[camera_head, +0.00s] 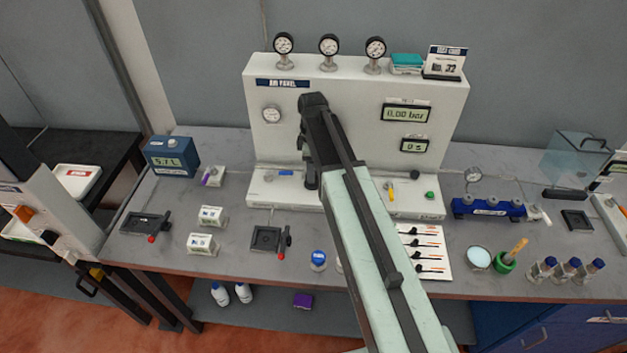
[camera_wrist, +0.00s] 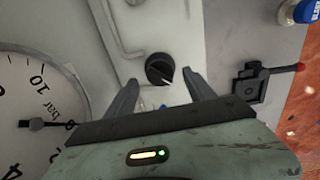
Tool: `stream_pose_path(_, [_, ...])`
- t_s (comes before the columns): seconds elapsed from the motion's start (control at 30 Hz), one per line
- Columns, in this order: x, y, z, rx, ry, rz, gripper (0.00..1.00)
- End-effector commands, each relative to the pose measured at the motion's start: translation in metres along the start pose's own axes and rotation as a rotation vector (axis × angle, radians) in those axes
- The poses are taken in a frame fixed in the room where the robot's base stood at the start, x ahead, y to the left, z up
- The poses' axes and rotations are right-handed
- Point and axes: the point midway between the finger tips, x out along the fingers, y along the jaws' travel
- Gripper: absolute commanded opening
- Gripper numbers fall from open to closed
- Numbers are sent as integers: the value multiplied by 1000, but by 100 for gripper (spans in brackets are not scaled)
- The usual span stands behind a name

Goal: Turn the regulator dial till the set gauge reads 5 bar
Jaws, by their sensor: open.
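The regulator dial (camera_wrist: 160,70) is a round black knob with a pale pointer mark on the white panel, in the wrist view. My gripper (camera_wrist: 161,80) is open, with one finger to each side of the dial's near edge; contact is not clear. A large white gauge marked bar (camera_wrist: 50,95) is cut off at the left of the wrist view. Its black needle points right in the picture; the exact reading is unclear. In the head view a small round gauge (camera_head: 271,114) is on the panel, left of my gripper (camera_head: 311,183).
The white air panel (camera_head: 355,95) has a display reading 0.00 bar (camera_head: 406,114) and several gauges on top. A dark clamp fixture (camera_head: 267,239) with a red-tipped lever and a blue-capped bottle (camera_head: 318,260) stand in front. A blue manifold (camera_head: 487,208) lies to the right.

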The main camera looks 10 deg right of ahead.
Motion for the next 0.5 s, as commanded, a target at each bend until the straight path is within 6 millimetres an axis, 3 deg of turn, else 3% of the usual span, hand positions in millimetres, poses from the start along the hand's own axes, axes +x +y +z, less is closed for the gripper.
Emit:
stream_pose_path(0.03, [18, 0, 0, 0, 0, 0, 63])
stream_pose_path(0.1, [26, 0, 0, 1, 0, 0, 63])
stream_pose_path(0.43, [26, 0, 1, 2, 0, 0, 63])
stream_pose_path(0.5, [26, 0, 1, 2, 0, 0, 43])
